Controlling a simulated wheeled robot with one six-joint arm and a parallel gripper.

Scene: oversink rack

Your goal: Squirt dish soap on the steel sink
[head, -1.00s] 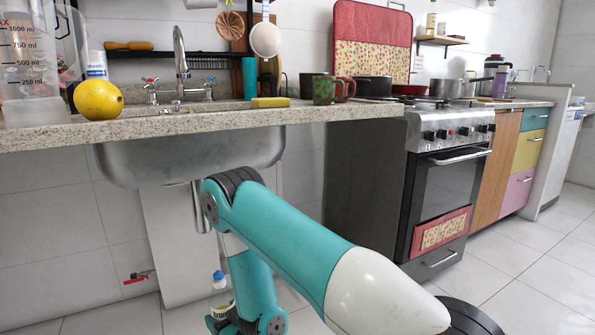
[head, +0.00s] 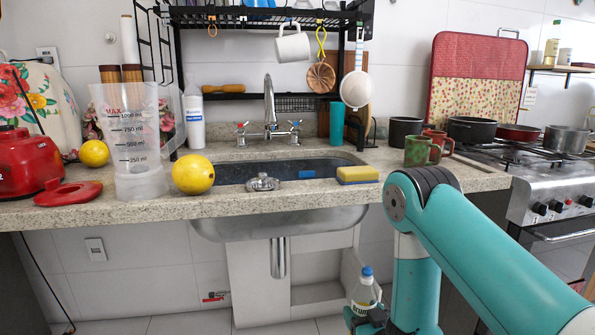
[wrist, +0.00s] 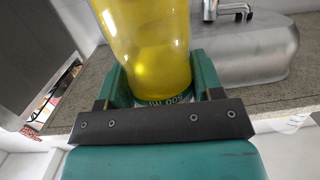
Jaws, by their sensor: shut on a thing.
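The steel sink (head: 290,222) is set into the speckled counter under the tap (head: 269,108); its basin shows behind the counter's front edge. The steel sink's shell also shows in the wrist view (wrist: 245,52). The dish soap bottle (head: 364,294) is upright with a blue cap, low down below the counter at the sink's right. My gripper (head: 368,318) is shut on it; the arm partly hides that grip. In the wrist view, yellow liquid fills the dish soap bottle (wrist: 145,50) between the two green fingers of my gripper (wrist: 160,90).
The counter edge (head: 330,198) stands above the bottle. A yellow sponge (head: 357,174) lies right of the basin, with a green mug (head: 419,151) beyond. A yellow fruit (head: 193,174) and a measuring jug (head: 136,135) stand on the left. A rack (head: 260,18) hangs over the sink.

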